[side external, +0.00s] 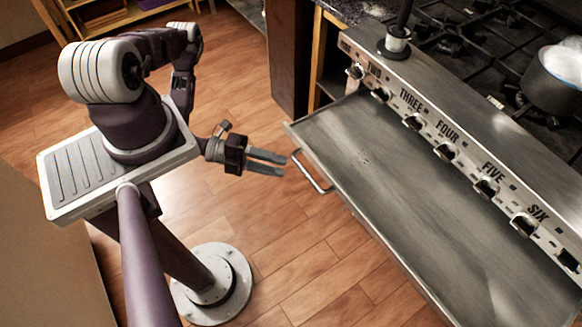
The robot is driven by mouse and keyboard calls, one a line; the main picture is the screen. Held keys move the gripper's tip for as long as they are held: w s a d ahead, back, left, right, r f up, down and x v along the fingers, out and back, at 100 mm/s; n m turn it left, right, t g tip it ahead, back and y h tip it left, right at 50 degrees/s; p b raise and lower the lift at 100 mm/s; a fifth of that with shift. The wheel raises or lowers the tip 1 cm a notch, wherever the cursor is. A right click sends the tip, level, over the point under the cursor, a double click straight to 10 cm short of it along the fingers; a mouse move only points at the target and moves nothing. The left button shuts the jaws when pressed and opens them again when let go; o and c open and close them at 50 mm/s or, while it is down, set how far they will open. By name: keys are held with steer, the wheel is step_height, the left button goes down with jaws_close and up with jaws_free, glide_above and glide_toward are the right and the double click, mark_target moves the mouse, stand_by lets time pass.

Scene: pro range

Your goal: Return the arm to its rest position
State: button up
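My gripper (265,162) hangs over the wooden floor, between my base and the stove. Its two grey fingers point right, toward the metal handle (312,172) at the near left corner of the stove's tray. The fingers are apart with a narrow gap between them, and nothing shows in it. The fingertips look close to the handle in the picture, but I see no contact. My arm is bent, with its elbow high at the back.
A flat metal tray (400,190) sticks out from the stove below a panel (437,130) of labelled knobs. A pot (555,80) stands on the burners at the right. A dark cabinet side (290,55) stands behind. Wooden floor (300,265) lies open below my gripper.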

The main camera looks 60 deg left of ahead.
steer(key=shift+s+a, duration=0.15)
steer(key=shift+s, duration=0.05)
steer(key=shift+w+r, duration=0.1)
steer(key=w+d+r+m+g+h, duration=0.15)
steer(key=r+m+g, duration=0.45)
steer(key=r+m, duration=0.7)
steer(key=w+r+m+g+y, duration=0.1)
steer(key=w+r+m+g, duration=0.2)
steer(key=r+m+g, duration=0.7)
steer(key=s+r+m+t+y, duration=0.5)
steer(key=r+m, duration=0.4)
steer(key=m, duration=0.2)
steer(key=s+r+m+t+y, duration=0.5)
steer(key=s+r+m+y, duration=0.2)
steer(key=r+m, duration=0.3)
steer(key=m, duration=0.2)
steer(key=shift+s+a+m, duration=0.25)
steer(key=shift+s+m, duration=0.05)
steer(key=shift+s, duration=0.05)
